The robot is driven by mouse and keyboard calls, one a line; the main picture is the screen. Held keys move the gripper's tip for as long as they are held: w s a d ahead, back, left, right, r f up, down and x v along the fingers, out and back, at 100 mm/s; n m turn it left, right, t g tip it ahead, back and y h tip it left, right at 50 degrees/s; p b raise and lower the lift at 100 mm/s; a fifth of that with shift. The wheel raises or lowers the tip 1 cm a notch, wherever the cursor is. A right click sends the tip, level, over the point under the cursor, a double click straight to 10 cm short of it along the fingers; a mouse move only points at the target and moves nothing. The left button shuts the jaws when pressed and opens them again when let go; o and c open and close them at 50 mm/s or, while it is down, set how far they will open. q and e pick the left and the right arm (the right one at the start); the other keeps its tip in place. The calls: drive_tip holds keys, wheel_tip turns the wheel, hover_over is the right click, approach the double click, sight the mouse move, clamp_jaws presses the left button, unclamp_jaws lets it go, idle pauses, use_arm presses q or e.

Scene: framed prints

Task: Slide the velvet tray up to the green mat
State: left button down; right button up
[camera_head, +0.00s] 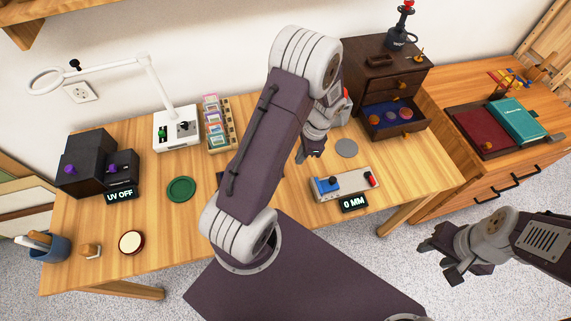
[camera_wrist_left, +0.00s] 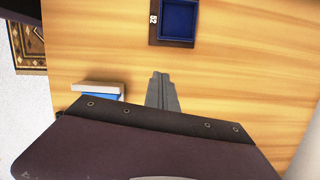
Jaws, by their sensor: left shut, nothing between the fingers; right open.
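The green mat (camera_head: 181,189) is a round disc lying on the left part of the wooden table. In the head view my left arm hides most of that area. My left gripper (camera_head: 309,151) is shut and empty over the table, right of the mat; its closed fingers (camera_wrist_left: 161,78) point towards the tray, apart from it. My right gripper (camera_head: 447,264) is open and empty, off the table's front right.
A gauge reading "0 MM" (camera_head: 353,204) stands front right, near a grey disc (camera_head: 346,148). A card rack (camera_head: 217,125), white lamp base (camera_head: 176,130) and black UV box (camera_head: 88,163) stand at the back left. A dark drawer cabinet (camera_head: 375,72) stands back right. Table around the mat is clear.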

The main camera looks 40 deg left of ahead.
sight(289, 169)
use_arm(q)
drive_tip(key=x, duration=0.4)
drive_tip(key=shift+s+a+r, duration=0.15)
drive_tip(key=shift+s+a, duration=0.35)
drive_tip(key=shift+s+a+r, duration=0.15)
drive_tip(key=shift+s+a, duration=0.7)
drive_tip(key=shift+a, duration=0.05)
drive_tip(key=s+a, duration=0.4)
drive_tip(key=shift+w, duration=0.1)
